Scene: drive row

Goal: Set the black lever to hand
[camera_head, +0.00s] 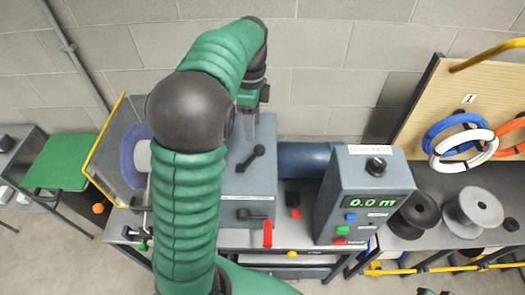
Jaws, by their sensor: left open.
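A black lever (250,158) sits on the sloped top of a grey machine housing (228,180), its round knob pointing up and to the right. A second, flatter black handle (252,214) is on the housing's front face, beside a red lever (267,234) hanging down. I cannot read any "hand" marking near either black part. My left gripper (252,128) is open, pointing down just behind the upper black lever and apart from its knob. My green arm hides the housing's left part.
A grey console (352,190) stands right of the housing, with a display reading 0.0 m, a black knob (376,165) and coloured buttons. A blue cylinder (303,160) lies between them. Spools (474,212) and coiled hoses (463,150) are at the right. A yellow-framed guard (120,150) stands left.

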